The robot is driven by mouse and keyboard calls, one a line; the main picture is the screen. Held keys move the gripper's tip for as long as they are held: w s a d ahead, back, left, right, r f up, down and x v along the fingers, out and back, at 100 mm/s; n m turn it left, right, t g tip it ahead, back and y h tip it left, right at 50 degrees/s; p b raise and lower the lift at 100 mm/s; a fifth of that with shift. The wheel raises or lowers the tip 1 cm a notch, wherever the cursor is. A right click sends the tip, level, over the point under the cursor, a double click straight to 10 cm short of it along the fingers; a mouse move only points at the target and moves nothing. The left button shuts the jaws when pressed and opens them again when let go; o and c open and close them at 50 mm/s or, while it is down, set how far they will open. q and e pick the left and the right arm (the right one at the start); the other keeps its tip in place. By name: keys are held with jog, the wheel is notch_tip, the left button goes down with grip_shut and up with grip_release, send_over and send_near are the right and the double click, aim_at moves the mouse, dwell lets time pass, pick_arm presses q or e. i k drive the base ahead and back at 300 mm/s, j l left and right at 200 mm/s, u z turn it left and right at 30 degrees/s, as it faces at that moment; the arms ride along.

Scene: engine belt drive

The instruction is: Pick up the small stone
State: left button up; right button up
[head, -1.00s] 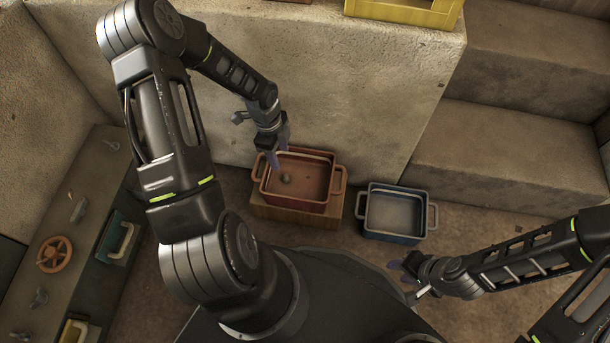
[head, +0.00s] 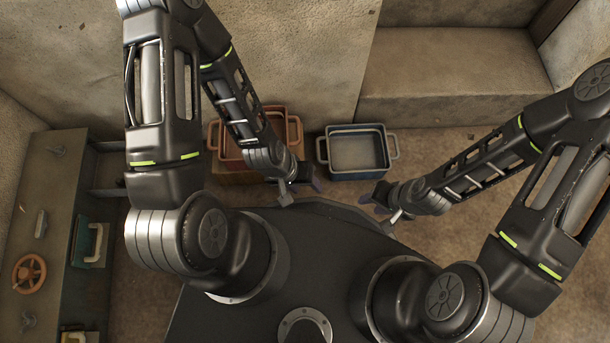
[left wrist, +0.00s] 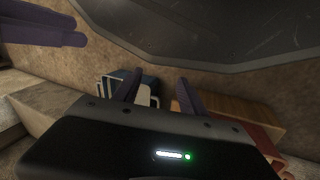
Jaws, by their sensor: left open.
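The small stone does not show in either view now. The red tray (head: 284,125), where it lay earlier, is partly covered by my left forearm in the head view. My left gripper (head: 305,186) is open and empty, on the near side of the red tray and outside it. Its two fingers (left wrist: 157,92) show apart in the left wrist view, with nothing between them. My right gripper (head: 376,199) is to its right, in front of the blue tray. Its purple fingers (left wrist: 42,25) also show at upper left in the left wrist view; their opening is unclear.
The blue tray (head: 389,146) stands right of the red tray and looks empty from above. A wooden block (left wrist: 235,110) is under the red tray. A bench with an orange valve wheel (head: 29,273) is at left. Concrete steps (head: 455,90) rise behind at right.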

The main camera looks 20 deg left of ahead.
aim_at(119, 181)
jog(key=u, duration=2.45)
jog(key=z, duration=2)
jog(key=k+j, duration=0.2)
jog(key=j, duration=0.15)
jog(key=k+j, duration=0.15)
jog(key=j, duration=0.2)
jog(key=k+j, duration=0.2)
jog(key=j, duration=0.4)
jog(key=i, duration=0.2)
